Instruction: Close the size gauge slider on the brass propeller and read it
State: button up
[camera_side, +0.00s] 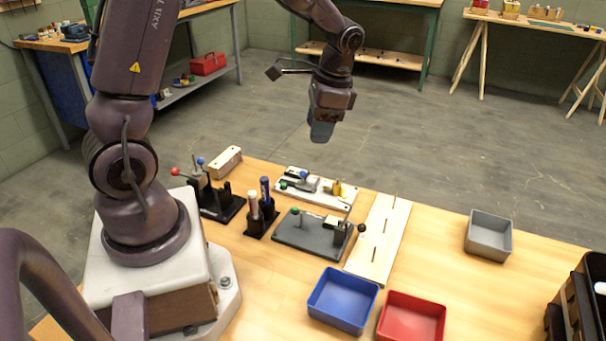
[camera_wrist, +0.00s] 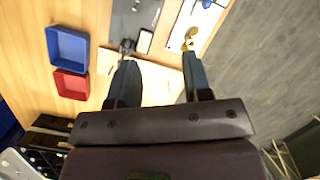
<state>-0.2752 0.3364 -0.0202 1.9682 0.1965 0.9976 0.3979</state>
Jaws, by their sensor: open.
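The size gauge looks to be the white board (camera_side: 318,203) at the back of the table, with metal parts, a green knob and a blue knob (camera_side: 304,175). A brass-yellow piece, seemingly the propeller (camera_side: 339,189), is at its right end; whether it sits between the gauge's jaws cannot be told. In the wrist view the brass piece (camera_wrist: 190,42) shows just beyond one fingertip, on the white board (camera_wrist: 207,27). My gripper (camera_side: 321,134) is high above the table's back edge, pointing down. Its fingers (camera_wrist: 160,62) are apart with nothing between them.
A dark grey plate (camera_side: 300,236) with a green knob and a black-ball lever lies in front of the gauge. Racks with upright handles stand left. Blue (camera_side: 343,297), red (camera_side: 411,318) and grey (camera_side: 489,236) bins occupy the front and right.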

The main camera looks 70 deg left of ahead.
aim_at(303, 174)
jog(key=w+a+f+m+g+y, duration=0.1)
jog(key=w+a+f+m+g, duration=0.1)
jog(key=w+a+f+m, duration=0.45)
jog(key=s+a+f, duration=0.1)
jog(key=s+f, duration=0.1)
jog(key=f, duration=0.2)
jog(key=s+a+f+m, duration=0.1)
jog(key=s+f, duration=0.1)
jog(key=f, duration=0.2)
jog(key=s+a+f+m, duration=0.1)
jog(key=s+f, duration=0.1)
jog(key=f, duration=0.2)
jog(key=shift+a+f, duration=0.15)
jog(key=shift+a, duration=0.1)
